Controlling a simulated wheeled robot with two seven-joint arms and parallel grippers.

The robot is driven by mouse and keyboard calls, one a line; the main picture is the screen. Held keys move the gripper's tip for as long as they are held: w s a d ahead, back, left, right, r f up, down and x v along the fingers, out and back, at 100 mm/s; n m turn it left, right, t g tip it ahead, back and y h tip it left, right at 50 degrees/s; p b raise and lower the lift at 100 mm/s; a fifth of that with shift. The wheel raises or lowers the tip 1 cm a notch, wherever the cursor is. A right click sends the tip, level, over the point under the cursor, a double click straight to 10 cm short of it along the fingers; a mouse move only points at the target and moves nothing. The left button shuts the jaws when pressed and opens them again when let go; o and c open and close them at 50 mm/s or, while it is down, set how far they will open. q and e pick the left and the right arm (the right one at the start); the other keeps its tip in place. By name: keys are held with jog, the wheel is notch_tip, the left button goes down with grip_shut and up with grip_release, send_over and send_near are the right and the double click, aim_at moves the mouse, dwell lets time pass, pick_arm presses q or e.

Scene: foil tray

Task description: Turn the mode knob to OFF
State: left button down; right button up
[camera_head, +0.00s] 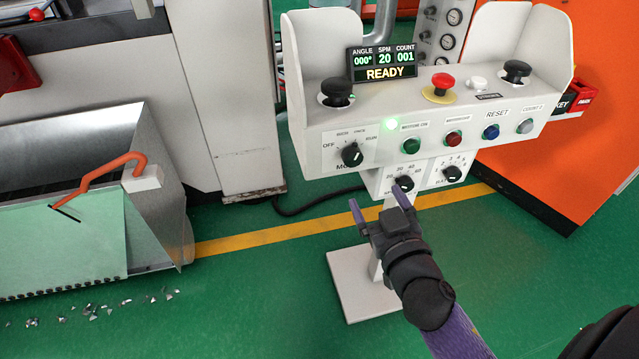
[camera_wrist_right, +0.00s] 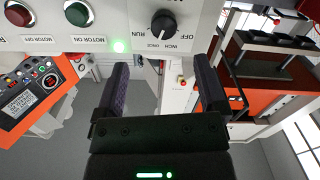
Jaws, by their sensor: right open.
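The mode knob (camera_head: 352,155) is a black round knob on the lower left of the white control panel's front. Labels from OFF at the left to RUN at the right arc above it. In the right wrist view, the knob (camera_wrist_right: 163,22) is at the top and its labels are upside down. Its exact setting is hard to read. My right gripper (camera_head: 379,197) is open and empty, below the knob in the head view, its fingers pointing up toward the panel. In the wrist view its fingers (camera_wrist_right: 160,78) are apart, with the knob beyond them. My left gripper is not in view.
The control panel (camera_head: 330,118) carries a red mushroom button (camera_head: 442,86), black buttons, coloured push buttons and a READY display (camera_head: 382,64). Two smaller knobs (camera_head: 404,183) sit just below, near my right fingers. A metal tray (camera_head: 168,200) stands at left.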

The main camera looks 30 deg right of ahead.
aim_at(355, 161)
jog(key=b+x, duration=0.1)
jog(key=x, duration=0.3)
jog(key=b+x, duration=0.1)
jog(key=x, duration=0.3)
jog(key=shift+w+a+r, duration=0.1)
jog(key=shift+w+a, duration=0.05)
jog(key=shift+w, duration=0.3)
jog(key=shift+w+r, duration=0.1)
jog(key=shift+w, duration=0.5)
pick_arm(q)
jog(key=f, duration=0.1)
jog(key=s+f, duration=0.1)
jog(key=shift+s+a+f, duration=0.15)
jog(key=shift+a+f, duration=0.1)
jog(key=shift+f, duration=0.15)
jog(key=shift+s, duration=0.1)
pick_arm(e)
jog(key=shift+c, duration=0.3)
